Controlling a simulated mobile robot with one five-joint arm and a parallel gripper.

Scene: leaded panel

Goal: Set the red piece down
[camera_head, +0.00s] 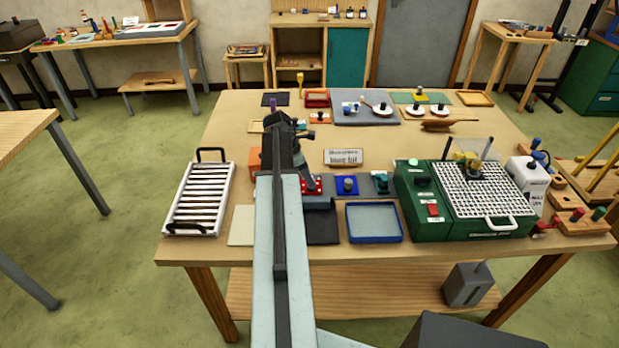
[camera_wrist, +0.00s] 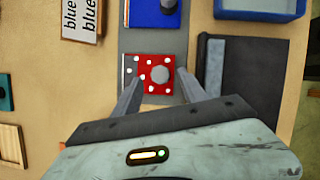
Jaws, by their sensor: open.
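The red piece (camera_wrist: 145,87) is a square with white dots and a round grey knob, seen in the wrist view. It lies on a grey strip (camera_wrist: 144,42), in line with a blue piece (camera_wrist: 147,12) that has its own dark knob. In the head view the red piece (camera_head: 318,185) shows partly behind my arm. My gripper (camera_wrist: 158,77) is open, with one finger on each side of the red piece and its knob. A gap shows between the fingers and the knob. I cannot tell how high the fingertips are above the piece.
A blue-rimmed tray (camera_head: 374,240) and a dark mat (camera_head: 323,228) lie at the table's front. A white slatted rack (camera_head: 185,212) stands left, a green machine (camera_head: 415,215) right. A lettered sign (camera_head: 343,157) stands behind the strip. Bare tabletop shows left of the strip in the wrist view.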

